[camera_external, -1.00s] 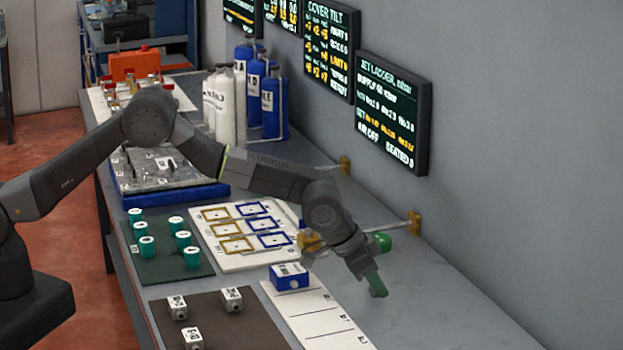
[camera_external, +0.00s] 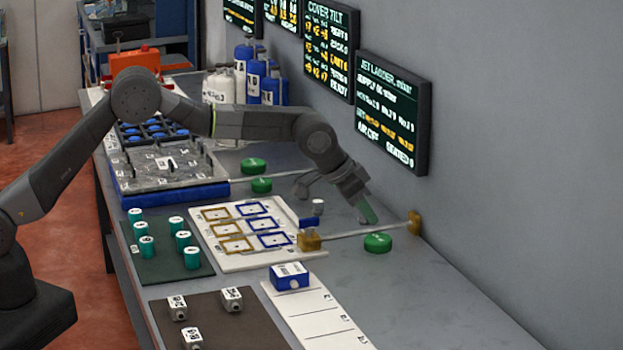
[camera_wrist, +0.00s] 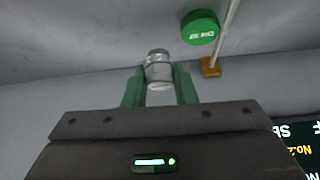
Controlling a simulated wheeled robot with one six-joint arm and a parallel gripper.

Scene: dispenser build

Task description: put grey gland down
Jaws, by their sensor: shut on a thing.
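The grey gland (camera_wrist: 158,70) is a small, short cylinder with a pale end and a darker cap. In the wrist view it sits between the two green fingers of my gripper (camera_wrist: 158,84), which is shut on it. In the external view my gripper (camera_external: 368,210) points down at the back of the bench, close to the wall and behind the rail. The gland cannot be made out there. I cannot tell from these views how far it is above the bench.
A green button marked like "ZERO" (camera_external: 378,242) and a yellow rail bracket (camera_external: 414,222) are near my gripper. A thin rail runs to a yellow block (camera_external: 309,241). A small white-topped part (camera_external: 318,206) stands to the left. The front-right bench (camera_external: 430,300) is clear.

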